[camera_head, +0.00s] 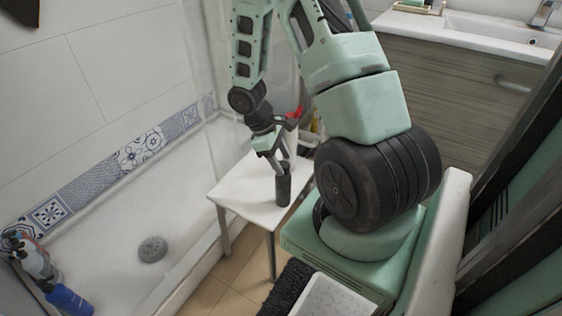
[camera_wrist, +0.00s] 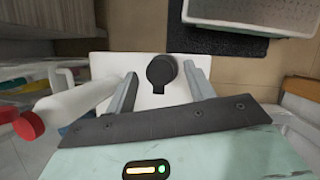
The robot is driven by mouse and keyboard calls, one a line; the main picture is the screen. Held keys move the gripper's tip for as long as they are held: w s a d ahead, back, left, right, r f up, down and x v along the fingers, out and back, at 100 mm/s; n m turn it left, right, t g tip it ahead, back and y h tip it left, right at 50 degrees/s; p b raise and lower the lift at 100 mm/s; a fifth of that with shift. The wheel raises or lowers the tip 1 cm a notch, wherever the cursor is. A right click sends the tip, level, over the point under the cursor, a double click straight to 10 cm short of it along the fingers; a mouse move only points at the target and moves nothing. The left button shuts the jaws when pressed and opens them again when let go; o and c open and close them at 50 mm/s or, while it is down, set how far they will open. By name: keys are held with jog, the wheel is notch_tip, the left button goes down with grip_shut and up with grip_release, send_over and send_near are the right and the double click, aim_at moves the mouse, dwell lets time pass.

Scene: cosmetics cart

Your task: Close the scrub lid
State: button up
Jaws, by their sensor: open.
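The scrub is a dark upright cylinder (camera_head: 283,188) near the front edge of a small white table (camera_head: 232,186). In the wrist view its dark top (camera_wrist: 160,72) shows as a round disc overlapping a second rounded dark shape. I cannot tell which part is the lid or how far it is open. My gripper (camera_head: 279,168) points down just above the scrub. In the wrist view my gripper (camera_wrist: 160,76) is open, one finger on each side of the dark top, with gaps and nothing held.
A white bottle with a red cap (camera_wrist: 28,125) stands left of my gripper in the wrist view; the red part (camera_head: 295,113) shows behind my arm. Most of the tabletop left of the scrub is bare. A shower tray (camera_head: 150,215) lies to the left.

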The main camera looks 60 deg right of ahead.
jog(key=shift+f, duration=0.1)
jog(key=c, duration=1)
jog(key=shift+w+g+p, duration=0.15)
jog(key=shift+g+p, duration=0.35)
jog(key=shift+p, duration=0.75)
jog(key=shift+w+f+g+p, duration=0.1)
jog(key=shift+f+g+p, duration=0.1)
jog(key=shift+g+p, duration=0.45)
jog(key=o, duration=1)
jog(key=shift+f, duration=0.1)
jog(key=shift+w, duration=0.1)
